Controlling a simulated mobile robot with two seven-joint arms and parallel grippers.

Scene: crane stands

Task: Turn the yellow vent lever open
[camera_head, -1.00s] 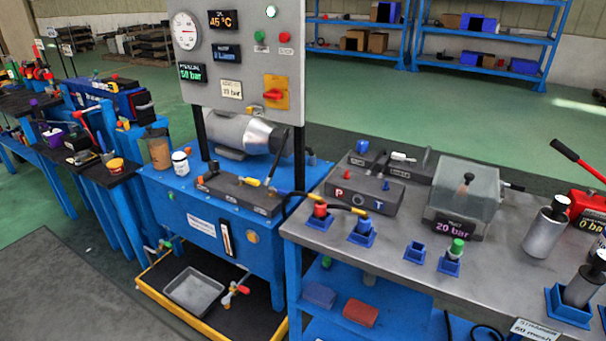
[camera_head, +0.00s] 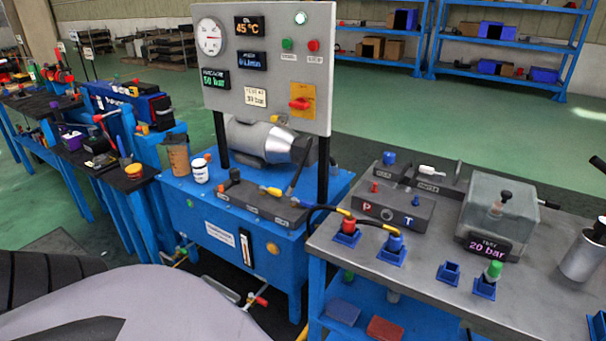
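A small yellow lever-like handle (camera_head: 270,190) lies at the right part of a dark valve block (camera_head: 246,203) on top of the blue tank unit. It looks like the vent lever, but it is too small to tell its exact setting. A black hose passes close to its right. A large grey part of my own arm fills the lower left of the head view, in front of the tank unit. Neither of my grippers is in view, and nothing touches the yellow handle.
A grey gauge panel (camera_head: 262,97) on black posts rises behind the valve block. A white jar (camera_head: 200,170) and a brown cup (camera_head: 178,155) stand left of the block. A workbench (camera_head: 400,245) with hose couplings (camera_head: 392,243) and a clear box (camera_head: 497,205) stands to the right.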

